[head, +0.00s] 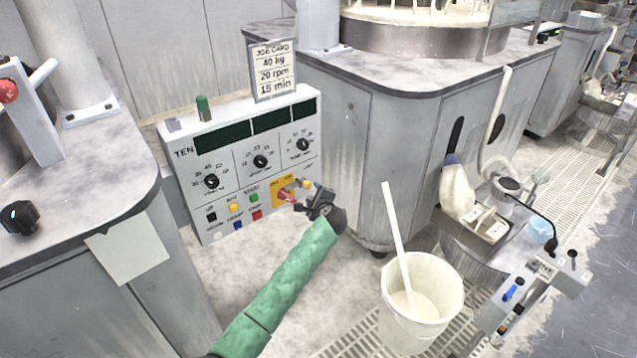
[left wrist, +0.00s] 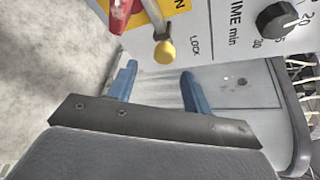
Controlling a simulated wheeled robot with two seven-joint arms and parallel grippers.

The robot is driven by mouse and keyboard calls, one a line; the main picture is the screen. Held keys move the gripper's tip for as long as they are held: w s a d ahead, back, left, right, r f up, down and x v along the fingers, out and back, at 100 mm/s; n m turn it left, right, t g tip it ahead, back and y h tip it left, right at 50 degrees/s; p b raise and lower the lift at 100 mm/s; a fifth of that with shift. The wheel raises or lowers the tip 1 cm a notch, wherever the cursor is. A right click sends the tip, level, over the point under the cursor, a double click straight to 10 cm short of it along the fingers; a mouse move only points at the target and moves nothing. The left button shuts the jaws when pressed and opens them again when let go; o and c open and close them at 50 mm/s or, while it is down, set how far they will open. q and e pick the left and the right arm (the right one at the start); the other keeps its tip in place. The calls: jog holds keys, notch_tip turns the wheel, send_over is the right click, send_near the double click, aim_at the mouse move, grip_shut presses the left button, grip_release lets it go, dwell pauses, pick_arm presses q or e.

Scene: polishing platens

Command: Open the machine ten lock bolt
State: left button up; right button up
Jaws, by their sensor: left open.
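The panel marked TEN (head: 222,138) stands at the centre left in the head view. The lock bolt is a rod with a yellow knob (left wrist: 165,51), beside the word LOCK in the left wrist view. The small yellow knob (head: 308,184) also shows at the panel's lower right in the head view. My left gripper (head: 310,197) is at that corner of the panel. In the left wrist view its blue fingers (left wrist: 158,74) are apart and empty, with the knob just beyond the tips, roughly between them. Contact is not visible. My right gripper is not in view.
A red switch (left wrist: 122,14) on a yellow plate (head: 277,187) sits left of the bolt. Dials (head: 260,161) and coloured buttons (head: 254,197) cover the panel. A white bucket (head: 452,295) with a stick stands at the right. A grey cabinet (head: 340,130) is behind.

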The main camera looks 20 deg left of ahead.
aim_at(308, 187)
pick_arm(q)
jog(key=shift+w+a+f+m, duration=0.25)
jog(key=shift+w+a+m, duration=0.15)
jog(key=shift+w+a, duration=0.45)
jog(key=shift+w+a+f+m, duration=0.2)
jog(key=shift+w+a+m, duration=0.25)
jog(key=shift+w, duration=0.7)
jog(key=shift+w+a+f+m, duration=0.25)
jog(key=shift+w+a+m, duration=0.1)
jog(key=shift+w+a, duration=0.55)
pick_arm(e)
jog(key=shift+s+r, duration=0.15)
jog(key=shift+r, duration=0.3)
pick_arm(q)
jog(key=shift+w+d, duration=0.1)
jog(key=shift+d, duration=0.05)
